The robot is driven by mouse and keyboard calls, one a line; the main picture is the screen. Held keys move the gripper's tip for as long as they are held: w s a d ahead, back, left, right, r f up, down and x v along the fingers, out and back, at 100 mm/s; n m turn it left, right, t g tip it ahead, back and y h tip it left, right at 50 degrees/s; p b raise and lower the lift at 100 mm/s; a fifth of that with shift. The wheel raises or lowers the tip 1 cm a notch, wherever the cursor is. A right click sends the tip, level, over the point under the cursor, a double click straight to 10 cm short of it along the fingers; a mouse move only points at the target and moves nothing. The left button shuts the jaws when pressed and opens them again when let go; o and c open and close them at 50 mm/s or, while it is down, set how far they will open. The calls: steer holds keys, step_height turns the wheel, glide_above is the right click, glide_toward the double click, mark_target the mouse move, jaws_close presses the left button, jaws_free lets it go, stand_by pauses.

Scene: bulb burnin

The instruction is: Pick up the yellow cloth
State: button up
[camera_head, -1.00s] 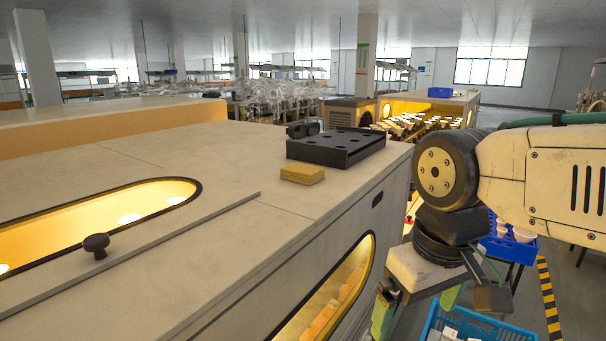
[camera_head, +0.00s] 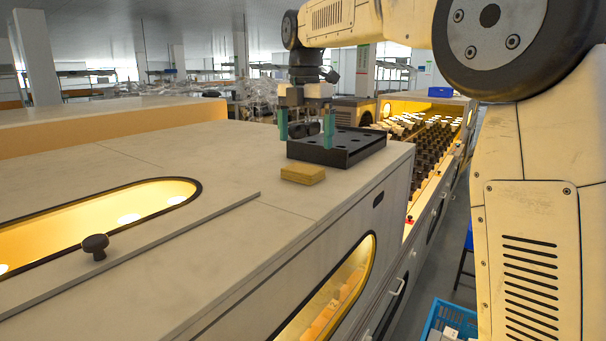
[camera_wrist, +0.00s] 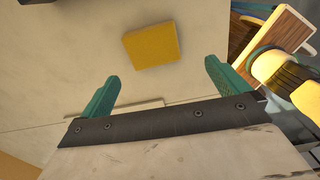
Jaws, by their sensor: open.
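The yellow cloth (camera_head: 303,174) is a small folded square pad lying flat on the pale cabinet top, just in front of a black tray. It also shows in the wrist view (camera_wrist: 152,45), beyond the fingertips and roughly between their directions. My gripper (camera_head: 306,129) is open and empty, with green fingers (camera_wrist: 162,82) spread apart. In the head view it hangs above the black tray area, higher than the cloth and apart from it.
The black tray (camera_head: 338,156) with round holes sits right behind the cloth. A dark knob (camera_head: 95,243) and a lit oval window (camera_head: 110,222) are at left on the cabinet top (camera_head: 200,170). A blue crate (camera_head: 446,322) stands low at right.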

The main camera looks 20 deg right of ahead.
mark_target(301, 169)
steer(key=shift+w+f, duration=0.2)
steer(key=shift+w, duration=0.05)
steer(key=f, duration=0.7)
steer(key=shift+w+a+f, duration=0.15)
steer(key=shift+w+a, duration=0.1)
steer(key=c, duration=1)
steer(key=shift+r, duration=0.85)
step_height(301, 169, up, 2)
steer(key=shift+r, duration=0.1)
steer(key=s, duration=1)
steer(key=s+r, duration=0.1)
steer(key=s, duration=0.5)
steer(key=shift+d, duration=0.1)
